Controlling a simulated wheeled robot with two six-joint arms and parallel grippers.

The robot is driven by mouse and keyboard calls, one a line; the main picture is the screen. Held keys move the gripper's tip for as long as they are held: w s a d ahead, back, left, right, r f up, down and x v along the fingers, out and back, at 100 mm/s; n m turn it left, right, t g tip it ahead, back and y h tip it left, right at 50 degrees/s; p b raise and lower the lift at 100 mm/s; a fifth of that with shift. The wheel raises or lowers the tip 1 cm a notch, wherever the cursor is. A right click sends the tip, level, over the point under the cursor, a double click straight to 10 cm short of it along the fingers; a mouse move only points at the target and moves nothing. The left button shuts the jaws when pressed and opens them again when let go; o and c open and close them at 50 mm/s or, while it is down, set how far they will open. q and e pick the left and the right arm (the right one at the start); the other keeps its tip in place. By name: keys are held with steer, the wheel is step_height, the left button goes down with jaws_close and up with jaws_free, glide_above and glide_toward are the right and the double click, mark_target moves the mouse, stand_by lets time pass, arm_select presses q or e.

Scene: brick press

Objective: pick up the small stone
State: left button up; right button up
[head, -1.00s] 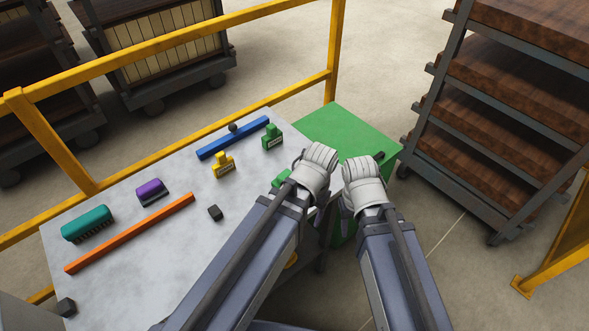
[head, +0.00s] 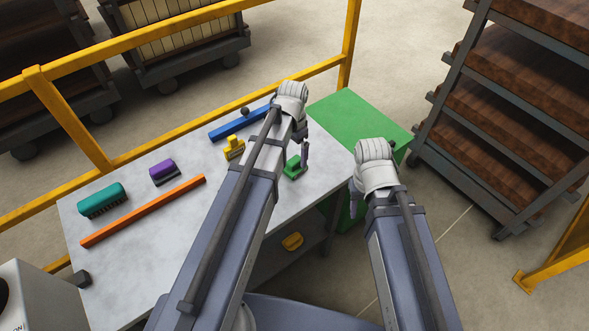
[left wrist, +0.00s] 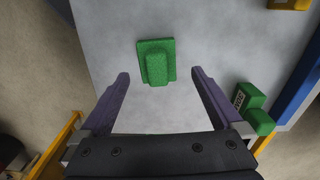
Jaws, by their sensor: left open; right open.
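A small dark round lump (head: 245,111), perhaps the stone, sits by the blue bar (head: 236,124) at the table's far side. A dark block (head: 82,278) lies at the table's left front corner; I cannot tell which dark piece is meant. My left gripper (head: 300,163) is open and empty over the table's right side. In the left wrist view, a green block with a raised grip (left wrist: 158,64) lies beyond and between its open fingers (left wrist: 160,76). My right gripper (head: 354,194) is open, right of the table near the green surface; its fingers are mostly hidden.
On the grey table (head: 130,270) lie an orange bar (head: 145,211), a teal brush (head: 102,200), a purple piece (head: 163,172) and a yellow stamp (head: 234,148). A yellow rail (head: 180,50) runs behind. A green surface (head: 360,123) adjoins at right. A rack (head: 500,130) stands further right.

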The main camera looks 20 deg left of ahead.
mark_target(294, 160)
arm_select(q)
steer(key=shift+d+f+b, duration=0.2)
steer(key=shift+f+b, duration=2.4)
steer(key=shift+f, duration=0.15)
steer(key=shift+r, duration=0.1)
steer(key=shift+c, duration=0.2)
jaws_close()
step_height(294, 160, up, 10)
steer(key=p, duration=1)
